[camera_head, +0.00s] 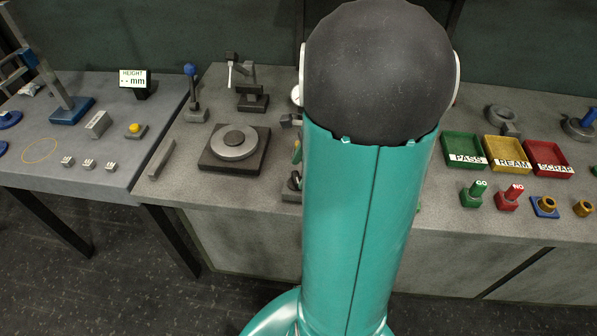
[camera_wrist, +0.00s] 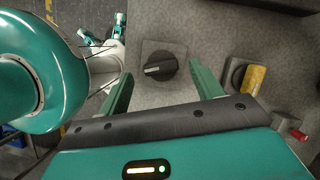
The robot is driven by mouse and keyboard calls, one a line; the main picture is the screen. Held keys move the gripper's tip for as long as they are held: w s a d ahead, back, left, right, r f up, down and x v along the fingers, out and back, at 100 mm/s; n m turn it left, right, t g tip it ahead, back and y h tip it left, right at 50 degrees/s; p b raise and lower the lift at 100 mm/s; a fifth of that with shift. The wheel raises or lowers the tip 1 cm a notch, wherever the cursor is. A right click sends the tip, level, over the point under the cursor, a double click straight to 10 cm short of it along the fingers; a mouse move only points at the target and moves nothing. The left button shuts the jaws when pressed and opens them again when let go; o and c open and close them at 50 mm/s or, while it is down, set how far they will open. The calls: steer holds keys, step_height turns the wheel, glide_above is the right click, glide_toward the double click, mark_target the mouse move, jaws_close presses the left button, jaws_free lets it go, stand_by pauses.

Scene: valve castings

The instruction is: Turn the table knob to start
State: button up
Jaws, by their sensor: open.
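The black table knob (camera_wrist: 160,66) sits on a grey square base (camera_wrist: 178,48) in the wrist view, its pale pointer line lying nearly level towards the left. My gripper (camera_wrist: 160,72) is open, with one green finger on each side of the knob in the picture. The fingers look apart from the knob; I cannot tell their height over it. In the head view my teal arm hides the gripper, and a dark part that seems to be the knob's base (camera_head: 291,190) shows at the arm's left edge. The round turntable (camera_head: 233,143) lies left of it.
A yellow-topped part (camera_wrist: 253,79) and a red-tipped part (camera_wrist: 296,133) stand right of the knob in the wrist view. In the head view, PASS (camera_head: 462,146), REAM (camera_head: 508,151) and SCRAP (camera_head: 548,156) trays lie to the right. A grey bar (camera_head: 161,159) lies left of the turntable.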

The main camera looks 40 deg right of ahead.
steer(key=shift+x, duration=1.1)
steer(key=shift+c, duration=0.3)
steer(key=c, duration=0.9)
